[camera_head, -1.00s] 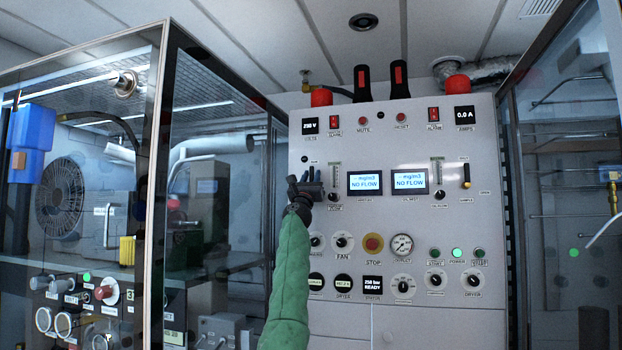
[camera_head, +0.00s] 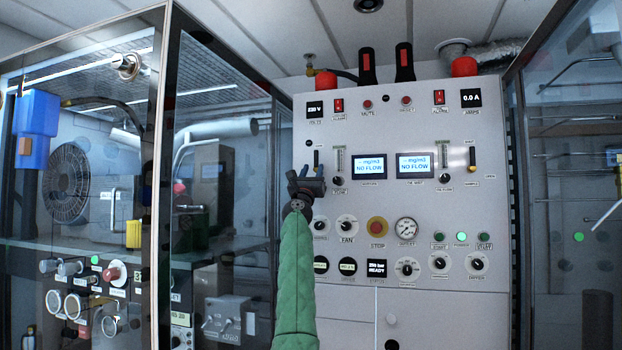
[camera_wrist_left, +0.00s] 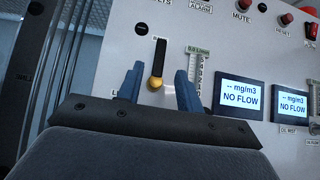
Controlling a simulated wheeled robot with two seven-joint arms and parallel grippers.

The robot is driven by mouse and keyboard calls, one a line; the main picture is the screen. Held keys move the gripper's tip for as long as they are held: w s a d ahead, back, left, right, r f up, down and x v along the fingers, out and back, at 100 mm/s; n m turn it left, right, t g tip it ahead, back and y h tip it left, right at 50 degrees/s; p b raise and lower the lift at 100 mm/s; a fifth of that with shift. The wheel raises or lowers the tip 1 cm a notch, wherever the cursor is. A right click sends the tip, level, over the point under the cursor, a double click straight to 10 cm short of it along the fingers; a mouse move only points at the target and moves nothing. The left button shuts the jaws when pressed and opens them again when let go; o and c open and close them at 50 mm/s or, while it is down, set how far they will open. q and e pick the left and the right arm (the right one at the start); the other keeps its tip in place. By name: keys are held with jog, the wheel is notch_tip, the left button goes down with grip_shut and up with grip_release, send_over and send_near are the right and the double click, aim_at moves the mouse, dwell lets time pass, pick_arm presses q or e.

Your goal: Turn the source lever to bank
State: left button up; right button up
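The left-hand lever on the panel has a black bar (camera_head: 316,158) in the head view. In the left wrist view this lever (camera_wrist_left: 157,62) points downward and ends in a yellow tip; its labels are too small or covered to read. My left gripper (camera_head: 306,172) is at the panel's left side, just below the lever. In the left wrist view my left gripper (camera_wrist_left: 158,72) is open, with one blue finger on each side of the lever's lower end. I cannot tell whether either finger touches it. My right gripper is not in view.
A similar lever (camera_head: 472,160) is on the panel's right side. A flow gauge (camera_wrist_left: 194,75) and a NO FLOW display (camera_head: 370,167) sit right of the left-hand lever. A glass cabinet (camera_head: 165,200) stands close on the left. Knobs and a red stop button (camera_head: 377,228) lie below.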

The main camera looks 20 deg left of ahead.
pick_arm(q)
jog(key=shift+v, duration=1.15)
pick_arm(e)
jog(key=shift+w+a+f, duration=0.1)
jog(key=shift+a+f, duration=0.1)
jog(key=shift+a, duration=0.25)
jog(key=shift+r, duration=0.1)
